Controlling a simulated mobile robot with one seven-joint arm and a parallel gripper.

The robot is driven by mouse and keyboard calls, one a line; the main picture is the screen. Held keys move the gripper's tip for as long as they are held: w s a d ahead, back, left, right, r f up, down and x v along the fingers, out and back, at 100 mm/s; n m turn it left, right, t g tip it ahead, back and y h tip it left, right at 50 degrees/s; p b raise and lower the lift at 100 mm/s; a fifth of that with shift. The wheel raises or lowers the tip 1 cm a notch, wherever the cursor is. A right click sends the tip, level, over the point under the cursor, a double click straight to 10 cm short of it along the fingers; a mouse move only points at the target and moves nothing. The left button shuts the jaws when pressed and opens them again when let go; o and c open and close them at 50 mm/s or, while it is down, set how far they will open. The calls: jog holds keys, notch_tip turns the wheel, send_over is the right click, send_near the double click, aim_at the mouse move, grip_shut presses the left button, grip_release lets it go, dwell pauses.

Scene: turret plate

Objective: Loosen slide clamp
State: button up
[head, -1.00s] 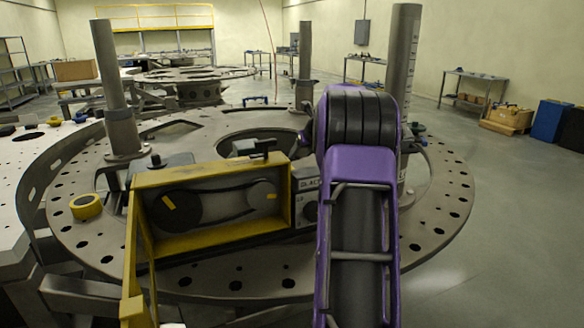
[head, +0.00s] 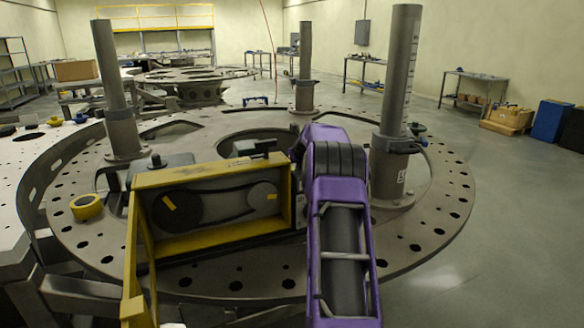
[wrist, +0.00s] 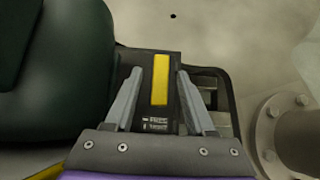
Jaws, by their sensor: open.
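In the wrist view a flat black block with a yellow stripe and small white markings (wrist: 160,88) lies between the fingers of my gripper (wrist: 158,75). It looks like the slide clamp, but I cannot be sure. My gripper is open, one finger on each side of the block; I cannot tell whether they touch it. In the head view my purple arm hides the gripper and this block. A yellow-framed belt housing (head: 228,238) with two pulleys stands on the near side of the round plate (head: 205,284).
A dark green rounded body (wrist: 60,75) is close left of the fingers, and a bolted round flange (wrist: 285,130) is to the right. Upright columns (head: 396,100) (head: 118,90) stand on the plate.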

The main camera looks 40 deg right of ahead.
jog(key=shift+c, duration=0.3)
grip_shut()
